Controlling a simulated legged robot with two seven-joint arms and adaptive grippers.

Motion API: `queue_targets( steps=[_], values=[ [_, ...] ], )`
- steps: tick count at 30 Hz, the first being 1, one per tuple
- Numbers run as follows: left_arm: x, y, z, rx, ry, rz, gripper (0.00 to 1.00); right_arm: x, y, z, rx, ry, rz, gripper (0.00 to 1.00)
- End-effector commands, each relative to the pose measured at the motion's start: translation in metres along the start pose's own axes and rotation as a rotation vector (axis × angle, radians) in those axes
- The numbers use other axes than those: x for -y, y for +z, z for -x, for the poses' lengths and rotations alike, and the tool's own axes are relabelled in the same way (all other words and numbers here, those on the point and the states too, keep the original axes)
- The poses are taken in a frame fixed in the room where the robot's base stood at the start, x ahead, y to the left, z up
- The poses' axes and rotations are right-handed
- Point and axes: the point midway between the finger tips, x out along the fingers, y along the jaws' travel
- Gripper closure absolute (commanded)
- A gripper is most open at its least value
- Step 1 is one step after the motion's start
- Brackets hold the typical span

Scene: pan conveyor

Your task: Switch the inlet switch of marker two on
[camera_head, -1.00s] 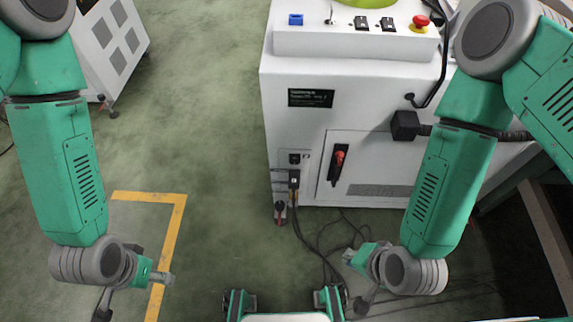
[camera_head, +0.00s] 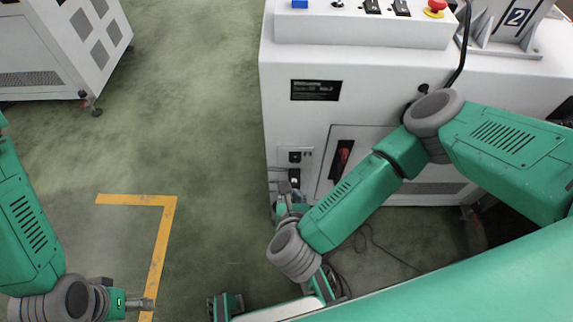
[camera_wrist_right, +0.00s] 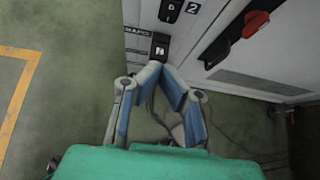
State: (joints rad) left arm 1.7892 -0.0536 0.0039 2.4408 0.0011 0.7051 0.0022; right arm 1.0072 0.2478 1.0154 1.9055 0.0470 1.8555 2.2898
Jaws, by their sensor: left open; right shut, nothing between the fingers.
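The white machine (camera_head: 400,80) has a number 2 plate at its upper right in the head view. On its front panel are an upper black switch (camera_head: 295,157) and a lower black switch or socket (camera_head: 294,177). The wrist view shows the upper one (camera_wrist_right: 171,10) beside a "2", and the lower one (camera_wrist_right: 159,45) with a white mark; their exact settings are too small to tell. My right gripper (camera_wrist_right: 160,68) is shut and empty, its tips just below the lower one; contact is unclear. My left gripper (camera_head: 147,303) is open and empty, low at left over the floor.
A red-handled switch (camera_head: 343,158) sits right of the small panel. Cables (camera_head: 370,240) lie on the floor below. Buttons and a red emergency stop (camera_head: 436,8) are on top. Another white cabinet (camera_head: 70,50) stands at left. The floor between is free, with a yellow line (camera_head: 165,235).

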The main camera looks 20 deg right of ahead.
Motion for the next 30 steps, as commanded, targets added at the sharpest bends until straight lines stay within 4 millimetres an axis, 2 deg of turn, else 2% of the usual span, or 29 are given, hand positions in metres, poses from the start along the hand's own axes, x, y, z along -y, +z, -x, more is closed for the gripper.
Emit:
queue_targets(
  steps=[10, 14, 27, 30],
  values=[
    [-0.001, 0.000, -0.001, 0.000, 0.001, -0.002, 0.38, 0.001, 0.000, -0.003, 0.000, -0.001, -0.002, 1.00],
    [-0.001, 0.000, -0.006, 0.000, 0.001, -0.002, 0.38, 0.000, -0.001, -0.014, 0.003, -0.003, 0.001, 1.00],
    [-0.001, 0.002, -0.042, 0.000, 0.001, -0.001, 0.38, 0.002, -0.002, -0.105, 0.002, -0.001, -0.002, 1.00],
    [-0.001, 0.003, -0.047, 0.000, 0.001, -0.001, 0.38, 0.001, 0.008, -0.119, 0.004, 0.001, -0.002, 1.00]
  ],
)
